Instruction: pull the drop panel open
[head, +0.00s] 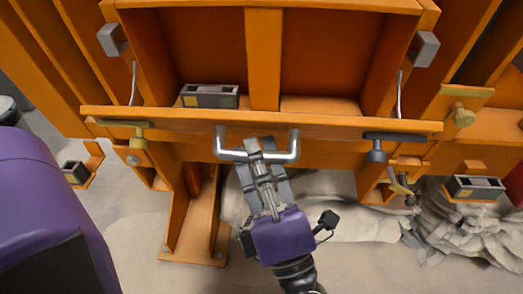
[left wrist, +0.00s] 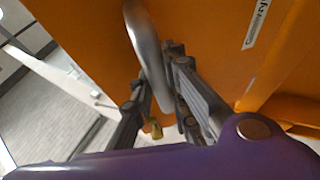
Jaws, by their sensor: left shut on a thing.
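The orange drop panel (head: 335,124) spans the middle of the head view. A silver U-shaped bar handle (head: 292,147) is fixed on its front and shows large in the left wrist view (left wrist: 147,45). My left gripper (head: 255,152) is shut on the middle of the handle, its fingers on either side of the bar. The fingers (left wrist: 160,95) also show around the bar in the left wrist view. The gripper hides part of the handle and the panel's lower part. How far the panel is tilted is hard to tell. My right gripper is not in view.
Latches with knobs sit at the panel's left (head: 138,137) and right (head: 376,151) ends. A dark open box (head: 209,96) lies behind the panel's upper edge. An orange leg (head: 194,220) stands left of my gripper. Crumpled pale cloth (head: 465,228) lies at the lower right.

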